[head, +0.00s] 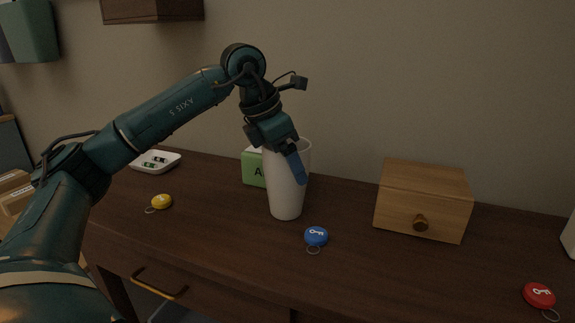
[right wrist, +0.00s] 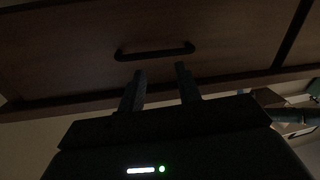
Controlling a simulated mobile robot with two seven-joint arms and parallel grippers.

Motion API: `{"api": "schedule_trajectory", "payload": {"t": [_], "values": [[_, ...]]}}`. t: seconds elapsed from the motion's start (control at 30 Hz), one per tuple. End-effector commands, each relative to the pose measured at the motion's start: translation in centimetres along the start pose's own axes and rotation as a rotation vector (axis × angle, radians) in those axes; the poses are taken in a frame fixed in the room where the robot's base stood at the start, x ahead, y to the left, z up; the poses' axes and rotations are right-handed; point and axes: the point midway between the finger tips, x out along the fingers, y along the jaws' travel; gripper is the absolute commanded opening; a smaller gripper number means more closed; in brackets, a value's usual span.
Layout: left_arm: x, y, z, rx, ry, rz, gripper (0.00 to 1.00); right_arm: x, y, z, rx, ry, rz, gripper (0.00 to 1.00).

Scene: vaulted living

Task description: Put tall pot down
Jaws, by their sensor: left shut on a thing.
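The tall pot (head: 285,195) is a white, slightly tapered vessel. It stands upright at the middle of the dark wooden desk top, and its base appears to be on or very near the surface. My left gripper (head: 294,162) comes down from above and is shut on the pot's rim, with one blue finger showing on the near side. The other finger is hidden. My right gripper (right wrist: 160,80) shows in the right wrist view with its two fingers apart and nothing between them, below a drawer handle (right wrist: 154,51).
A green box (head: 253,168) stands behind the pot. A blue key tag (head: 316,236) lies close in front, a yellow tag (head: 162,201) to the left, a red tag (head: 539,294) far right. A wooden drawer box (head: 424,190) stands right; a white tray (head: 155,162) lies back left.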

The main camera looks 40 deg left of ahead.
Motion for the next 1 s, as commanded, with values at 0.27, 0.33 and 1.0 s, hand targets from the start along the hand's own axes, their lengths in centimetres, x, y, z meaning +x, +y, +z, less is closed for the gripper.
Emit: {"api": "schedule_trajectory", "payload": {"t": [0.27, 0.33, 1.0], "values": [[0.1, 0.0, 0.0, 0.000, -0.001, 0.000, 0.42, 0.0, 0.0, 0.0, -0.001, 0.003, 0.000, 0.34], [0.3, 0.0, -0.1, 0.000, -0.001, 0.000, 0.42, 0.0, 0.0, 0.0, -0.003, 0.010, 0.000, 0.34], [-1.6, 0.0, 0.2, 0.000, -0.004, 0.000, 1.00, 0.0, 0.0, -0.2, 0.004, -0.017, -0.003, 0.34]]}}
